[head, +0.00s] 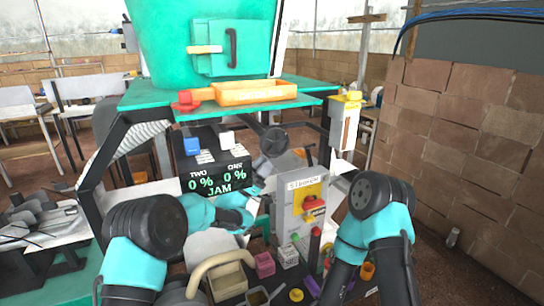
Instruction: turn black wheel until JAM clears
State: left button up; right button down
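The black wheel (274,141) sits on the machine under the green table top, just right of the display. The black display (218,180) reads TWO 0 %, ONE 0 % and JAM in green letters. My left gripper (254,197) is below and left of the wheel, in front of the display's lower right corner and apart from the wheel. Its fingers are pale and small, and I cannot tell whether they are open or shut. My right arm stands at the right, and I cannot make out its gripper.
A grey control box (300,205) with a red knob on a yellow plate stands right of my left gripper. A yellow tray (255,92) lies on the green table top (150,93). Several small bins and coloured parts crowd the front. A brick wall (470,150) closes the right side.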

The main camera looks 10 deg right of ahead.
aim_at(271, 157)
pick_arm(q)
jog(key=shift+x, duration=2.15)
jog(key=c, duration=0.6)
jog(key=shift+f, duration=0.1)
grip_shut()
